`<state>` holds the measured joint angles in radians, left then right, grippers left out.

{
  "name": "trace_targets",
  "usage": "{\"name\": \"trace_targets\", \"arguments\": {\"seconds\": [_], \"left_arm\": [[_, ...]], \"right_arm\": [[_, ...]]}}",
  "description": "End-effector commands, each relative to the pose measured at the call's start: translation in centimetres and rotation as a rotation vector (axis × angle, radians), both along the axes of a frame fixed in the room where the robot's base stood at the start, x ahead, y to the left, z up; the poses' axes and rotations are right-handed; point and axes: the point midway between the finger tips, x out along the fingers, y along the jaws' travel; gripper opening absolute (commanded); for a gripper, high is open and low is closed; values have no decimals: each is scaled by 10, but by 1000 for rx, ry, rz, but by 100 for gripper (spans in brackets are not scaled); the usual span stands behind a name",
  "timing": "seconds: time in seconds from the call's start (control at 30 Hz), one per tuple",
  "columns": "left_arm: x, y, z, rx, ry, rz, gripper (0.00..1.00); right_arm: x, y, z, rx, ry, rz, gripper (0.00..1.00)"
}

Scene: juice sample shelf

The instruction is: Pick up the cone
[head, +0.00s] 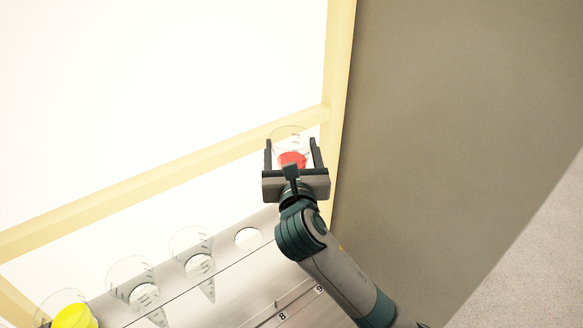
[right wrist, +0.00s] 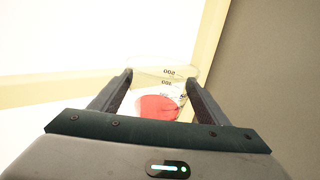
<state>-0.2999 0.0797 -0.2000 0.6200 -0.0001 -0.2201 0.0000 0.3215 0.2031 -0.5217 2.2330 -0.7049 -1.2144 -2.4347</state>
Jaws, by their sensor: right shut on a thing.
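A clear cone (head: 290,137) with markings and red contents is between the two fingers of my right gripper (head: 291,150). The right gripper is shut on it and holds it up in front of the cream frame, past the far end of the shelf. In the right wrist view the cone (right wrist: 165,76) sits between the fingertips of the gripper (right wrist: 160,88), with the red (right wrist: 158,107) low in it and black numbers on its wall. Its lower tip is hidden. My left gripper is not in view.
Other clear cones stand in holes of a metal shelf (head: 245,286), one (head: 135,275) empty-looking and one with yellow contents (head: 75,317). One round hole (head: 248,238) is empty. A cream frame (head: 160,184) runs behind; a grey-brown wall (head: 430,110) stands at the right.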

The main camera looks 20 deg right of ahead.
Motion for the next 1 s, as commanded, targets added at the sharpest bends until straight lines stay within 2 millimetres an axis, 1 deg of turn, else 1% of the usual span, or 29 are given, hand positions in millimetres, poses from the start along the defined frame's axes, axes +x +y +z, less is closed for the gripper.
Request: {"name": "trace_targets", "arguments": {"seconds": [0.03,0.1,0.2,0.73,0.77,0.8,0.87,0.9,1.0], "left_arm": [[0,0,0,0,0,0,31],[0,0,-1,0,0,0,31],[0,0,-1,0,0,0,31],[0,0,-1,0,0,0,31],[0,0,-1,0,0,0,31],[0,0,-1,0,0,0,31],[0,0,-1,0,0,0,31],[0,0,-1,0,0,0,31],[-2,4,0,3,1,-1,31]], "right_arm": [[0,0,8,1,-7,0,32],[0,0,15,1,-7,0,32],[0,0,21,1,-3,0,32],[0,0,23,0,-2,-1,32],[0,0,23,0,-2,-1,62],[0,0,23,0,-2,-1,52],[0,0,23,0,-2,-1,38],[0,0,23,0,-2,-1,29],[0,0,24,0,-3,-1,29]]}}
